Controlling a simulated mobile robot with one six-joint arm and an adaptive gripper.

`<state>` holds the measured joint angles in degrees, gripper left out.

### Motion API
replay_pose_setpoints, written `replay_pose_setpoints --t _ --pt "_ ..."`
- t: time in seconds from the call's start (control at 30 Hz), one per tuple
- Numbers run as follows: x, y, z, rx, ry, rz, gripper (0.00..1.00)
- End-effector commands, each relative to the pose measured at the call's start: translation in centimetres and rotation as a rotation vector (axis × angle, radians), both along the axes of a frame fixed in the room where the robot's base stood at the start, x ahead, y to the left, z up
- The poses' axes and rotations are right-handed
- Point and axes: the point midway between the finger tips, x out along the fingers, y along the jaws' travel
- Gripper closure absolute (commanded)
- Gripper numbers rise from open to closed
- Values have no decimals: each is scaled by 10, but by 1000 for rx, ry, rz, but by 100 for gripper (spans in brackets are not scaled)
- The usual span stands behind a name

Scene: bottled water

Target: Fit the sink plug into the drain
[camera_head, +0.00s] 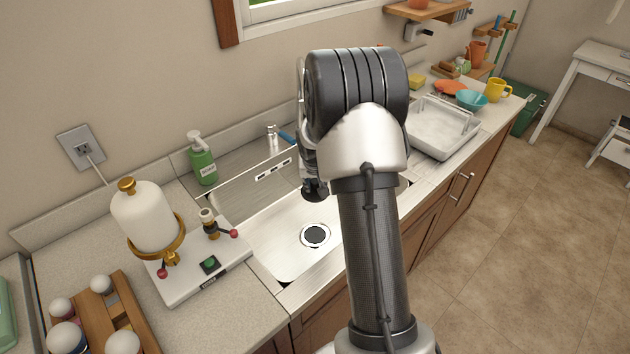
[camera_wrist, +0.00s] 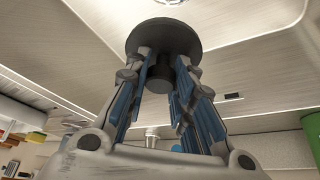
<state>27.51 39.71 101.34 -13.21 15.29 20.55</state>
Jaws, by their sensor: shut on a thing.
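My gripper (camera_wrist: 160,74) is shut on the sink plug (camera_wrist: 163,35) in the wrist view. The plug is a dark round disc with a short dark knob, and the blue-padded fingers close around the knob. The drain (camera_head: 315,235) is a pale metal ring with a dark centre in the floor of the sink (camera_head: 280,262). Part of the drain ring also shows at the top edge of the wrist view (camera_wrist: 171,2), beyond the disc and apart from it. In the head view my arm hides most of the gripper, and I cannot make out the plug there.
A tap (camera_head: 272,138) and a green soap bottle (camera_head: 202,160) stand behind the sink. A white-bottled device on a base (camera_head: 205,275) and a wooden rack (camera_head: 120,318) are at left. A grey dish tub (camera_head: 440,128) sits at right. The sink floor around the drain is clear.

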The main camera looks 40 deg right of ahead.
Motion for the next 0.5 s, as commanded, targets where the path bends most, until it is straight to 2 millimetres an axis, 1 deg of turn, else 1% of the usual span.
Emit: replay_pose_setpoints --t 0.03,0.5 --pt "0 0 -11 0 0 0 100" --pt "0 0 -67 -1 -1 1 100"
